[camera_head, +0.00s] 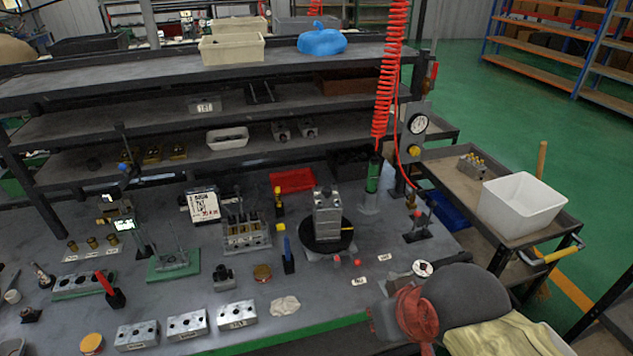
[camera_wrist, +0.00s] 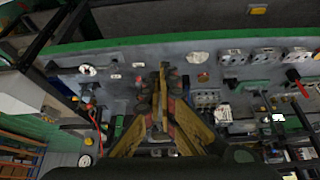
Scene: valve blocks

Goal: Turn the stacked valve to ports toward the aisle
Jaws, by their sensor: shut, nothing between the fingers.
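The stacked valve (camera_head: 327,212) is a grey metal block stack with small fittings on top. It stands upright on a round black turntable (camera_head: 318,246) near the middle of the bench. A short yellow piece juts from its right side. I cannot tell which way its ports face. In the wrist view my gripper (camera_wrist: 167,72) reaches up the middle with its fingers together and nothing held. It covers much of the bench centre there, and the stacked valve is not clearly seen. My gripper is not recognisable in the head view, so its distance from the valve is unclear.
Several valve blocks (camera_head: 187,325) line the bench front. A trolley with a white bin (camera_head: 520,205) is at right, beside the green aisle floor.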

